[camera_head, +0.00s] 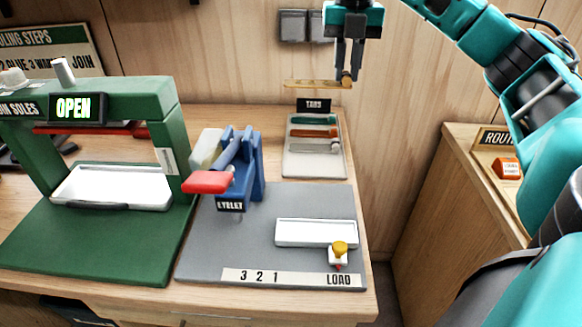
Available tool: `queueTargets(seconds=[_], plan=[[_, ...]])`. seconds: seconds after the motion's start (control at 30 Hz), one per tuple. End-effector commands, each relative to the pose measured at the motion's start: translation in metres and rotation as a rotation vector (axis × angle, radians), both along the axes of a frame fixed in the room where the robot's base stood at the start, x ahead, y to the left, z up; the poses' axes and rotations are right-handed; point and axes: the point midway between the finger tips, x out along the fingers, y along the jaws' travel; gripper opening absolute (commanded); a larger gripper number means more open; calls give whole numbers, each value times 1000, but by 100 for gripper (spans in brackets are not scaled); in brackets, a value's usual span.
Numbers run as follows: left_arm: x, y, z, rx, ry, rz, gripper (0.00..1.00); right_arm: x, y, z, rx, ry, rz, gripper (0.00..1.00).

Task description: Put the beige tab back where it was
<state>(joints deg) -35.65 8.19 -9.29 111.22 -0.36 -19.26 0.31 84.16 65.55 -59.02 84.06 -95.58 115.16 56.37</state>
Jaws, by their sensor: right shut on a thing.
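My right gripper (347,76) points down from the upper middle and is shut on one end of the beige tab (312,84). The tab is thin and level, and reaches out to the left of the fingers. It is in the air above and behind the tab tray (337,170), by the wood back wall. The pale tray has a black "TABS" sign (313,105) at its back. A green tab (313,119), an orange-brown tab (313,133) and a grey tab (313,147) lie across it in separate rows. My left gripper is out of view.
A blue eyelet press (248,170) with a red handle stands left of the tray. A white tray (316,233) and a small yellow-topped piece (340,248) are on the grey mat (215,255) in front. A green press (165,110) with an "OPEN" sign stands at left.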

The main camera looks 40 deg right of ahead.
Motion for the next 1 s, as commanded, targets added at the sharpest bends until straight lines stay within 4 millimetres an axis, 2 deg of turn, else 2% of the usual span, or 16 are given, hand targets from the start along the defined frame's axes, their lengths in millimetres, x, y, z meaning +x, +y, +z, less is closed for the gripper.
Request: queueTargets(seconds=[0.03,0.17,0.3,0.47,0.6,0.7,1.0], plan=[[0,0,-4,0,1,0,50,0,-7,-3,1,0,-6,0],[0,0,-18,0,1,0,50,-1,-12,-23,2,4,-6,0],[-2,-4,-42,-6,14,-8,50,-1,-11,-61,2,6,-4,0],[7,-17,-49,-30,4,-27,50,-1,-11,-102,2,4,-5,0],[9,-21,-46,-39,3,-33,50,-2,-12,-131,-1,6,-6,0],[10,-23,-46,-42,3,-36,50,-2,-12,-147,0,4,-7,0],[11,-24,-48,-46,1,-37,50,-2,-11,-171,0,4,-6,0]])
